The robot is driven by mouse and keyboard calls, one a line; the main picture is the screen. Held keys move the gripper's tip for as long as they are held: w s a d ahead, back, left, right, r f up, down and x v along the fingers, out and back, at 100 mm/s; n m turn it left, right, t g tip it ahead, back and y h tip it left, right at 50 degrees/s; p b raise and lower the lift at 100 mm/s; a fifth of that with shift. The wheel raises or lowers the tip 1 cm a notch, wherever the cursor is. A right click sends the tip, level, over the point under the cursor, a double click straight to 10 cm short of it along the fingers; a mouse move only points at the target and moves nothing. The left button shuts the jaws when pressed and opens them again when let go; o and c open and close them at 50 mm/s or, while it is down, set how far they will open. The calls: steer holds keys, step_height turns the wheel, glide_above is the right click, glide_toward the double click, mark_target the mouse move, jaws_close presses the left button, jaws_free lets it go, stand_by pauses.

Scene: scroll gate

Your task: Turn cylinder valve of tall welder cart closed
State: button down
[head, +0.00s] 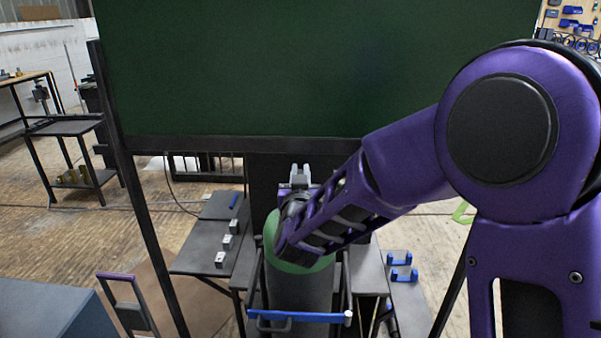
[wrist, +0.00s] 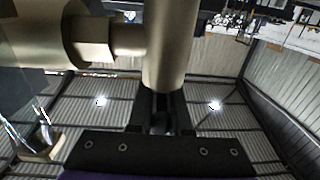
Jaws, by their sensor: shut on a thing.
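The tall gas cylinder (head: 287,266) with a green shoulder stands upright in the welder cart, whose blue-and-grey handle bar (head: 300,317) crosses in front of it. My arm reaches over the cylinder and hides most of its top. My gripper (head: 300,178) is at the valve height, above the green shoulder. In the wrist view, the dull brass-coloured valve (wrist: 170,45) fills the upper middle, with a thick part to the left. My dark gripper fingers (wrist: 162,108) are shut on the end of the valve. How far the valve is turned cannot be told.
A large dark green screen (head: 300,70) in a black frame stands just behind the cylinder. Dark benches with small blocks (head: 222,240) and blue brackets (head: 401,267) flank the cart. A black shelf cart (head: 68,128) stands at the left. Open floor shows at the left.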

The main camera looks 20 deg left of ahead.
steer(key=shift+b, duration=0.35)
steer(key=shift+d+m+h, duration=0.1)
steer(key=shift+m+h, duration=0.2)
steer(key=shift+h, duration=0.2)
steer(key=c, duration=0.8)
jaws_free()
steer(key=shift+w, duration=0.1)
steer(key=shift+c, duration=0.2)
steer(key=v, duration=1.7)
steer(key=shift+s, duration=0.25)
